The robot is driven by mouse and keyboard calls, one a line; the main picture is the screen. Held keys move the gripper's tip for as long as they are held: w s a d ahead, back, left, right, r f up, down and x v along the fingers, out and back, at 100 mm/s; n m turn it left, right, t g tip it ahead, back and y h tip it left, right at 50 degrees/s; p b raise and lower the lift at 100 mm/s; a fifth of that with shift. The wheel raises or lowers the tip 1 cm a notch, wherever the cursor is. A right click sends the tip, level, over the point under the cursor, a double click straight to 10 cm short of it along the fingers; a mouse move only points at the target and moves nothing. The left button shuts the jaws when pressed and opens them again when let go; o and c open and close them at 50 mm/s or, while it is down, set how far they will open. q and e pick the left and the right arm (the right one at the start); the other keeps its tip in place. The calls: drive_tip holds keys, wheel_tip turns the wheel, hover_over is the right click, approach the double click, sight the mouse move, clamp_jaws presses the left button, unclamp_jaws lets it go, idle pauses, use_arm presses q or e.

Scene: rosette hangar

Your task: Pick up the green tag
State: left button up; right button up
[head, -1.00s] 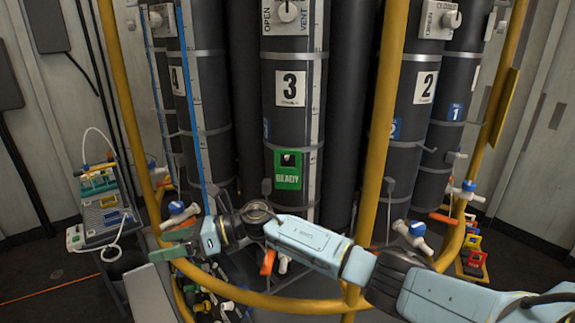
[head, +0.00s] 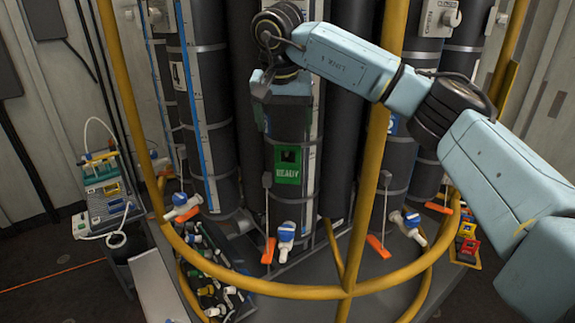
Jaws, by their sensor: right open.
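The green tag (head: 288,165), marked READY, hangs on the front of the middle dark cylinder (head: 255,190). It is upright and its face is in plain view. My right gripper (head: 288,122) is in front of this cylinder, just above the tag in the picture, with its jaws open and nothing seen between them. The tag is not in its grasp; how far the fingers stand from the cylinder is hard to tell. My right arm hides the number label above the tag. My left gripper is not in view.
A yellow rail (head: 275,290) curves in front of the cylinders, with upright yellow posts (head: 372,170). Blue-and-white valves (head: 286,238) with orange tabs sit low. A bin of fittings (head: 215,280) is lower left; a cart with a rack (head: 103,185) stands left.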

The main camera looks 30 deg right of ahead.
sight(288, 150)
drive_tip(key=x, duration=0.4)
drive_tip(key=shift+f, duration=0.2)
drive_tip(key=x, duration=0.1)
drive_tip(key=p+x, duration=0.2)
drive_tip(key=x, duration=0.1)
drive_tip(key=shift+s+d+f, duration=0.1)
drive_tip(key=shift+d, duration=0.2)
drive_tip(key=shift+d+f, duration=0.1)
drive_tip(key=shift+f, duration=0.35)
drive_tip(key=c, duration=1.1)
drive_tip(key=shift+o, duration=0.2)
drive_tip(key=shift+r, duration=0.1)
